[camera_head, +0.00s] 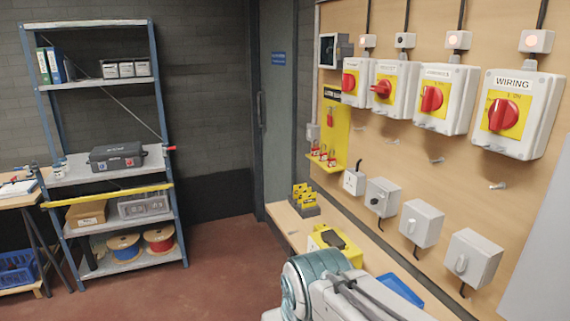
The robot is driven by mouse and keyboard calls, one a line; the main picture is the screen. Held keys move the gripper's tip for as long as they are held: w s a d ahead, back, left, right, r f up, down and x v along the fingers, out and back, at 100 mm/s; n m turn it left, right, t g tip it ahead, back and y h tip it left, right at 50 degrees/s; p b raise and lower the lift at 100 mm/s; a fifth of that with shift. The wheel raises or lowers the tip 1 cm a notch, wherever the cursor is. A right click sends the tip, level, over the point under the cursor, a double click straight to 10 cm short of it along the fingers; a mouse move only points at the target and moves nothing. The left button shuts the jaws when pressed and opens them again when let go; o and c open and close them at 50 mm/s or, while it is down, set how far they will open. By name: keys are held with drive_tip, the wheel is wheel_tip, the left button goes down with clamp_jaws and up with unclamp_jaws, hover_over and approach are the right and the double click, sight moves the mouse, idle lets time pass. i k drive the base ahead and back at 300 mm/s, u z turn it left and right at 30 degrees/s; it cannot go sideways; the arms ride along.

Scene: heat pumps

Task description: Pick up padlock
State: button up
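Several small red padlocks (323,154) sit in a row on the lower ledge of a yellow lockout board (337,133) on the wall panel. Another red item, which looks like a padlock (330,117), hangs higher on the same board. They are small in the view, so their shackles are hard to make out. Part of my arm shows at the bottom centre, well in front of and below the board. My gripper itself is not in view.
A wooden bench (293,232) runs below the panel, bearing a yellow-and-black case (335,245), a tag holder (305,200) and a blue item (400,290). Red-handled isolators (432,99) and grey boxes (422,222) project from the panel. Shelving (120,170) stands left; the central floor is clear.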

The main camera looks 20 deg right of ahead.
sight(323, 156)
drive_tip(key=u, duration=0.55)
drive_tip(key=i, duration=1.65)
drive_tip(key=z, duration=1.5)
drive_tip(key=i, duration=0.8)
drive_tip(key=z, duration=0.75)
